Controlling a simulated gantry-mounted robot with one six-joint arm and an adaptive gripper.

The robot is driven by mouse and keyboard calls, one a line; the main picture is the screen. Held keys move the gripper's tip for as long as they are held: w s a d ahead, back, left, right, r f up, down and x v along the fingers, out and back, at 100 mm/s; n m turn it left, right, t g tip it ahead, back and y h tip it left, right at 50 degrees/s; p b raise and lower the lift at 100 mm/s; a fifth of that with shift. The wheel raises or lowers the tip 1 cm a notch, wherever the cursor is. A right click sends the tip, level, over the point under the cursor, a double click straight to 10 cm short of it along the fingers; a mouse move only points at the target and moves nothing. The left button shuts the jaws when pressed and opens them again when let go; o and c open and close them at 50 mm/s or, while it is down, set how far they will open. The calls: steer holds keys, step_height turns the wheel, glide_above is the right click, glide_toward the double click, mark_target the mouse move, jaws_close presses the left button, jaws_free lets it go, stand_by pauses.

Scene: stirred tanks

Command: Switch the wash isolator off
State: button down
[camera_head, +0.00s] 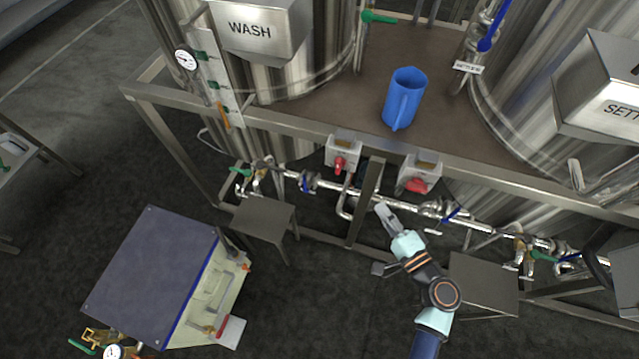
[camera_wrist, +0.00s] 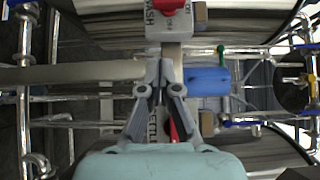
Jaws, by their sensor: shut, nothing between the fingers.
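The wash isolator (camera_head: 345,147) is a pale grey box with a red handle (camera_head: 340,166) on the frame rail, left of a second similar box (camera_head: 421,167). In the head view its handle points roughly downward, while the second box's red handle (camera_head: 415,186) lies roughly level. The wrist view shows the isolator (camera_wrist: 158,29) lettered WASH at the top, its red handle (camera_wrist: 168,6) cut by the picture edge. My gripper (camera_head: 383,210) is shut and empty, below and apart from both boxes. In the wrist view its fingertips (camera_wrist: 160,68) partly cover the second box.
A blue jug (camera_head: 404,98) stands on the brown deck above the boxes. A steel upright (camera_head: 366,200) and a horizontal pipe run (camera_head: 330,188) with valves lie close to my gripper. Steel tanks stand behind. A dark-topped cabinet (camera_head: 155,270) stands at lower left, with open floor beside it.

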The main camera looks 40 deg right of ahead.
steer(key=shift+r, duration=0.1)
steer(key=shift+d, duration=0.1)
glide_toward(339, 166)
steer(key=w+d+f, duration=0.3)
steer(key=d+f, duration=0.1)
steer(key=d, duration=0.1)
steer(key=w, duration=0.1)
steer(key=w+a, duration=0.1)
steer(key=w, duration=0.2)
steer(key=shift+a+r, duration=0.2)
steer(key=shift+a, duration=0.2)
steer(key=shift+s+f+b, duration=0.1)
steer(key=shift+b, duration=0.25)
